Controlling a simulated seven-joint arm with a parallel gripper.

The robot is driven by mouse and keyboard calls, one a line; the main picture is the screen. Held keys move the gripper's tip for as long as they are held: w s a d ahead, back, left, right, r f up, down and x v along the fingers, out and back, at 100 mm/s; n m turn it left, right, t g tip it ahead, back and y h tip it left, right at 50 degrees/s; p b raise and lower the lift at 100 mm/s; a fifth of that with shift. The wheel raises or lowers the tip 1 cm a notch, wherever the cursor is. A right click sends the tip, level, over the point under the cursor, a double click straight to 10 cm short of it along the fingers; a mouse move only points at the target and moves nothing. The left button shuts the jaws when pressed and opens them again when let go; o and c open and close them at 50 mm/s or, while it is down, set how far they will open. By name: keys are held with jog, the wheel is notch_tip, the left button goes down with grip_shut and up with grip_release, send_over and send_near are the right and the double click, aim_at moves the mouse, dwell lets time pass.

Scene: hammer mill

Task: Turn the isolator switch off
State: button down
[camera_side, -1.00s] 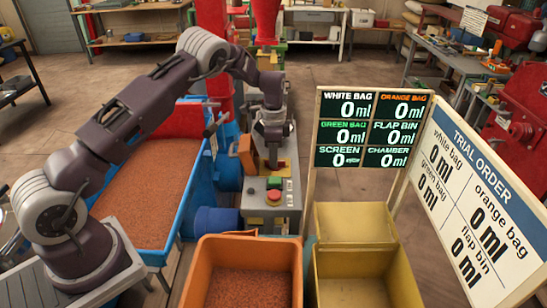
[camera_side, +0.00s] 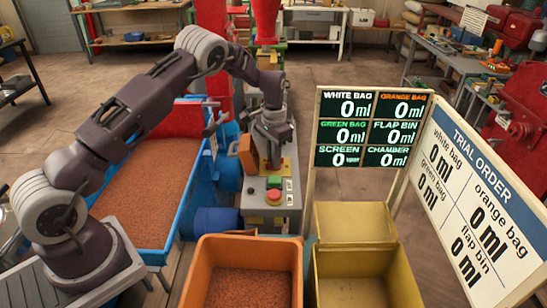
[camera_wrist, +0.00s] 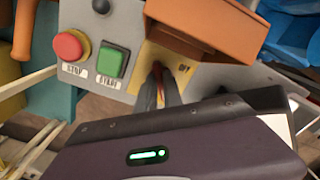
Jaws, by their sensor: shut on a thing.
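The isolator switch has a yellow plate (camera_wrist: 180,58) with an OFF label at its right in the wrist view. A small red lever (camera_wrist: 157,67) shows at the fingertips. My gripper (camera_wrist: 160,80) is shut on this lever, and its fingers hide most of it. In the side view, my gripper (camera_side: 275,163) reaches down and tilts over the yellow plate (camera_side: 286,165) on top of the grey control box. The lever is hidden there, and its exact position is hard to tell.
A red stop button (camera_wrist: 72,45) and a green start button (camera_wrist: 112,61) sit beside the switch. An orange flap (camera_wrist: 210,27) stands close to the fingers. An orange bin (camera_side: 246,243) and a yellow bin (camera_side: 354,222) stand in front. The display board (camera_side: 372,130) reads zeros.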

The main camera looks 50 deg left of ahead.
jog(key=n, duration=0.5)
jog(key=shift+d+n, duration=0.1)
jog(key=shift+n, duration=0.2)
jog(key=n, duration=0.4)
jog(key=shift+w+d+r+n, duration=0.1)
jog(key=shift+n, duration=0.6)
jog(key=c, duration=1.5)
grip_release()
